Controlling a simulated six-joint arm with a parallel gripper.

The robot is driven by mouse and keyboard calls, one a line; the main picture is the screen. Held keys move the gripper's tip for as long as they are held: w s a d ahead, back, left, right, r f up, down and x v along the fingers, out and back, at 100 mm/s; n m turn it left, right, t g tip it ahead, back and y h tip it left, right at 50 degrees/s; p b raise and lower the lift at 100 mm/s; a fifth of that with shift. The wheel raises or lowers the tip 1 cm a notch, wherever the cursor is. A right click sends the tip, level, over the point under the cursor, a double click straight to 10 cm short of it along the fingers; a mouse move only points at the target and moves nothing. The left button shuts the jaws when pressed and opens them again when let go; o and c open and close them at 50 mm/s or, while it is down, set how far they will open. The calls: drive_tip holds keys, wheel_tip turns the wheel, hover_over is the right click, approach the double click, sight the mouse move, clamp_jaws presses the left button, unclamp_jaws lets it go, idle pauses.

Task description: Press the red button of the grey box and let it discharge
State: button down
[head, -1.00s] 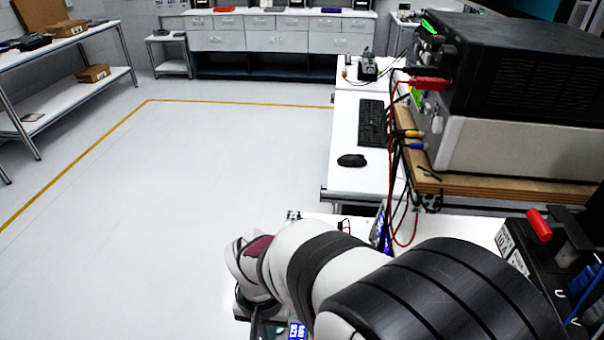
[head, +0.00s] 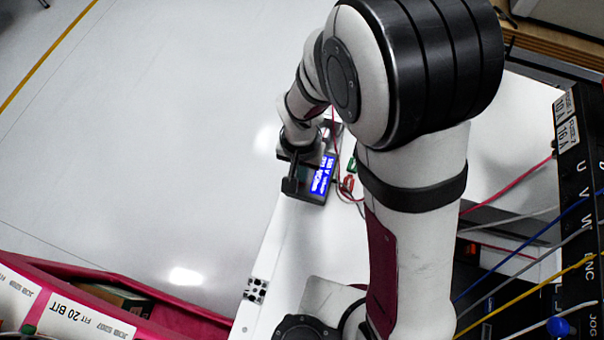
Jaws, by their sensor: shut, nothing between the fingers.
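My gripper (head: 291,186) is at the end of my arm, pointing down over the left edge of the white bench (head: 318,225). Its dark fingers look shut with nothing between them. Right beside it, a small box with a lit blue display (head: 318,175) stands on the bench. I cannot tell whether the fingers touch it. Its body is dark here, and I cannot tell whether it is the grey box. I cannot make out a red button; the gripper and wrist cover part of this area.
A green connector (head: 352,164) and a red connector (head: 348,184) with leads lie right of the display. A black panel (head: 575,230) with coloured cables stands at the right. A magenta-edged bin (head: 190,321) with labels is at lower left. Open floor lies left of the bench.

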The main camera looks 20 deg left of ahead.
drive_tip(key=shift+f, duration=0.3)
drive_tip(key=shift+r, duration=1.05)
wheel_tip(320, 180, up, 8)
drive_tip(key=shift+f, duration=0.25)
drive_tip(key=w+a+r, duration=0.6)
drive_tip(key=w+r, duration=0.1)
drive_tip(key=w, duration=0.1)
